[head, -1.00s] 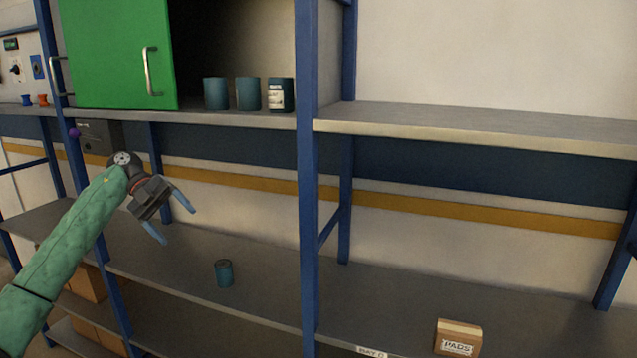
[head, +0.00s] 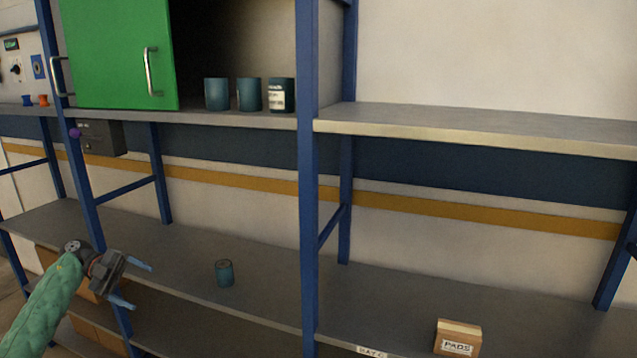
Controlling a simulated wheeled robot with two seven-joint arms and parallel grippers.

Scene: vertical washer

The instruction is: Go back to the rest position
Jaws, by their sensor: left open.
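My left gripper (head: 137,285) is at the lower left in the head view, its two blue fingers apart and pointing right, with nothing between them. It is in front of the lower shelf's front edge, left of a teal can (head: 224,273) and apart from it. The can stands upright on the lower shelf (head: 265,290). My right gripper is not in the view.
A green cabinet door (head: 120,60) is at the upper left. Several teal cans (head: 216,94) stand beside it on the upper shelf. A box marked PADS (head: 458,338) is at the lower right. A blue post (head: 308,180) divides the shelving.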

